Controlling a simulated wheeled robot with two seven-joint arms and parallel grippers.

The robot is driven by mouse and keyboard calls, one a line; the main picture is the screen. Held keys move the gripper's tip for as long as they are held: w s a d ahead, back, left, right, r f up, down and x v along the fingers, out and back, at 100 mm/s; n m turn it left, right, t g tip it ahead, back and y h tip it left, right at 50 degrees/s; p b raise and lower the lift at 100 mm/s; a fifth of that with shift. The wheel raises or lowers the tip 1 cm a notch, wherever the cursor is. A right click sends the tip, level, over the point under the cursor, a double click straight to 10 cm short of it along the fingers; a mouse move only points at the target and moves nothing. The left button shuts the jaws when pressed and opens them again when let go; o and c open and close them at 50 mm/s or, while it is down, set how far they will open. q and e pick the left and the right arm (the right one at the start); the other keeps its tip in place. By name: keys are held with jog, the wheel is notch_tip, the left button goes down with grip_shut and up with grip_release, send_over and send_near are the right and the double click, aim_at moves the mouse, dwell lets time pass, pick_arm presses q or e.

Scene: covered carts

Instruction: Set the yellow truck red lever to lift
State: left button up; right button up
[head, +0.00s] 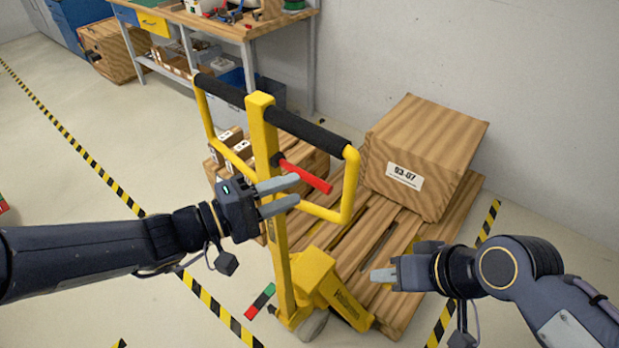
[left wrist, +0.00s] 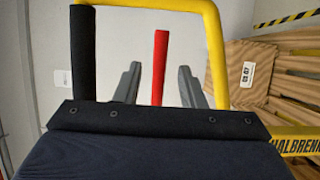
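The yellow pallet truck (head: 264,150) stands in the middle of the head view, with a looped yellow handle and black grips. Its red lever (head: 305,177) sticks out from the handle post to the right, tilted downward. My left gripper (head: 296,190) is open just below and in front of the lever in the head view. In the left wrist view the red lever (left wrist: 159,68) shows between the two open fingers (left wrist: 158,85), apart from both. My right gripper (head: 376,275) is low at the right, in front of the pallet; whether its fingers are apart cannot be told.
A wooden pallet (head: 385,235) sits behind the truck, carrying a large wooden box (head: 423,155) and smaller boxes (head: 298,155). A workbench (head: 240,28) stands at the back against the wall.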

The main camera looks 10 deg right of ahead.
aim_at(308, 184)
pick_arm(q)
jog(key=p+x, duration=0.1)
jog(key=x, duration=0.6)
jog(key=shift+w+d+p, duration=0.2)
jog(key=shift+d+p, duration=0.1)
jog(key=shift+p, duration=0.1)
grip_shut()
